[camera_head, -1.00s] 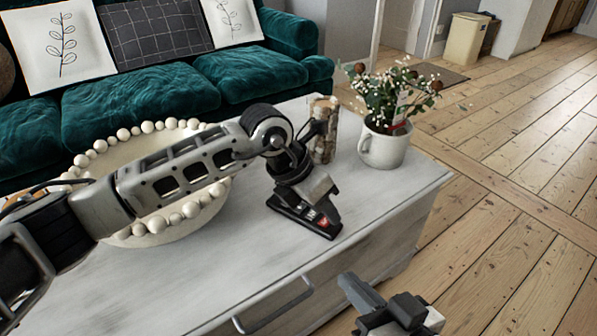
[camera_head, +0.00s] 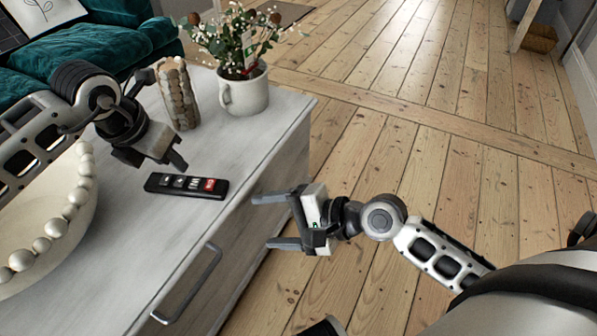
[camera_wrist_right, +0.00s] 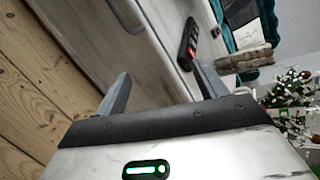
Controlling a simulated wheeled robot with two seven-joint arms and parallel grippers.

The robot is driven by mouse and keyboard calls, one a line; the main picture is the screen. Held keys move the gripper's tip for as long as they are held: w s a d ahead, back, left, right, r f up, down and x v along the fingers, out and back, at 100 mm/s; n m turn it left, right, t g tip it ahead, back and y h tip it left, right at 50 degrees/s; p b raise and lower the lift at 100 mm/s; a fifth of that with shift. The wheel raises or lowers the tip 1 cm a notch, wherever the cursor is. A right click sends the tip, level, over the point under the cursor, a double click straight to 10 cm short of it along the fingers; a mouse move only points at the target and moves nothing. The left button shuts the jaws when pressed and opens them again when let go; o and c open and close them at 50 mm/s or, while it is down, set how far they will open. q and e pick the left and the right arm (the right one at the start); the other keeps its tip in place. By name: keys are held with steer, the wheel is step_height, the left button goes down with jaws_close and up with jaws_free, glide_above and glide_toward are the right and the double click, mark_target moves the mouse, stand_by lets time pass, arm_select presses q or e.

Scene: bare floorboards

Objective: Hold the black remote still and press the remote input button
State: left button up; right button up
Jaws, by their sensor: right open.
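The black remote (camera_head: 187,186) lies flat on the white cabinet top, with pale buttons and a red one at its right end. It also shows in the right wrist view (camera_wrist_right: 190,38). My left gripper (camera_head: 155,163) is above and just behind the remote, apart from it; its two dark fingers look spread with nothing between them. My right gripper (camera_head: 270,221) is open and empty beside the cabinet's right edge, its fingers pointing left toward the cabinet. Its fingers also show in the right wrist view (camera_wrist_right: 160,88), with the remote beyond them.
A white mug with flowers (camera_head: 243,95) and a log-like holder (camera_head: 178,95) stand behind the remote. A beaded bowl (camera_head: 40,215) is at the left. The cabinet (camera_head: 200,225) has a drawer handle (camera_head: 190,285) in front. Bare floorboards (camera_head: 390,150) lie to the right.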

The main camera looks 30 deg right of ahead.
steer(key=w+d+r+m+g+y, duration=0.1)
steer(key=w+d+r+m, duration=0.2)
steer(key=w+d+m, duration=0.55)
steer(key=m, duration=0.3)
glide_toward(225, 187)
steer(key=x, duration=0.9)
steer(key=c, duration=1.1)
steer(key=shift+c, duration=0.2)
arm_select(q)
steer(key=shift+c, duration=0.3)
jaws_close()
